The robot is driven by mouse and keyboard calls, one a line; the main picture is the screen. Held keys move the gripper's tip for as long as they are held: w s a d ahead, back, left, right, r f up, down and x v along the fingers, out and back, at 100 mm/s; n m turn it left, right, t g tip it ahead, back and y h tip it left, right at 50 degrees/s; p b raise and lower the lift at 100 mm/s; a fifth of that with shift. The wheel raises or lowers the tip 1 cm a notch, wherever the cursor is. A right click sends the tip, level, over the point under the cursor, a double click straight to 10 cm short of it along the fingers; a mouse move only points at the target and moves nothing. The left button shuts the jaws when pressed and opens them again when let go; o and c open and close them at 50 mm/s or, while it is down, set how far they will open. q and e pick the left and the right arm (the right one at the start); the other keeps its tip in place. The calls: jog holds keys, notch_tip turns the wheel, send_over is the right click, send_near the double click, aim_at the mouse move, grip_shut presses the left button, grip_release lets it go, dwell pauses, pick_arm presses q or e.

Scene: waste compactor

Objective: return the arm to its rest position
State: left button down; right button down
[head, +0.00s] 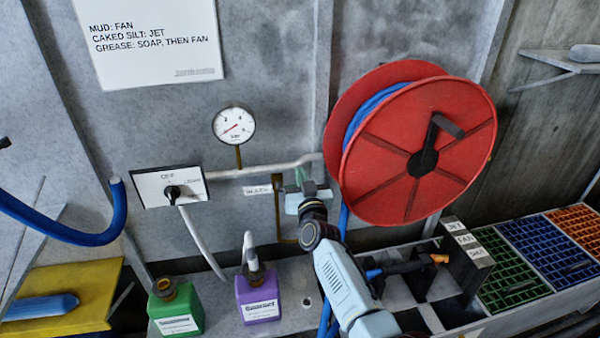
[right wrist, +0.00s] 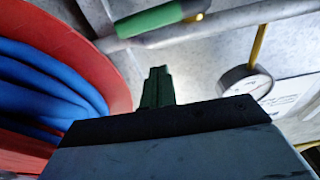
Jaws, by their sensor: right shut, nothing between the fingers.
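My right arm comes up from the bottom of the head view, and my right gripper (head: 301,178) is in front of the pipe (head: 265,171), just left of the red hose reel (head: 420,150). In the right wrist view the fingers of my right gripper (right wrist: 157,88) are shut together with nothing between them. A green handle (right wrist: 160,18) on the pipe shows beyond the fingertips, apart from them in the picture. My left gripper is not in view.
A gauge (head: 234,126) and a switch plate (head: 171,187) are on the wall. A green bottle (head: 176,308) and a purple bottle (head: 258,300) stand on the bench. Labelled dark slots (head: 468,250) and coloured grids (head: 548,247) lie at right. A blue hose (head: 75,238) hangs at left.

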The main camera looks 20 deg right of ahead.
jog(key=v, duration=0.8)
jog(key=s+a+f+n+g+y, duration=0.1)
jog(key=s+a+f+g+y, duration=0.15)
jog(key=s+f, duration=0.65)
jog(key=s+a+f+n+g+y, duration=0.15)
jog(key=s+f+g, duration=0.3)
jog(key=f, duration=0.95)
jog(key=s+a+f+n+g+y, duration=0.1)
jog(key=s+f+g, duration=0.1)
jog(key=s+f, duration=0.7)
jog(key=s+d+f+g, duration=0.1)
jog(key=s+f+g, duration=0.2)
jog(key=s, duration=0.7)
jog(key=s+d+f+n+g, duration=0.1)
jog(key=s+f+g, duration=0.2)
jog(key=s+f, duration=0.4)
jog(key=s+d+f+g+h, duration=0.1)
jog(key=s+f, duration=0.5)
jog(key=s, duration=0.9)
jog(key=shift+d+g+p, duration=0.45)
jog(key=shift+d+g, duration=0.1)
jog(key=shift+g, duration=0.55)
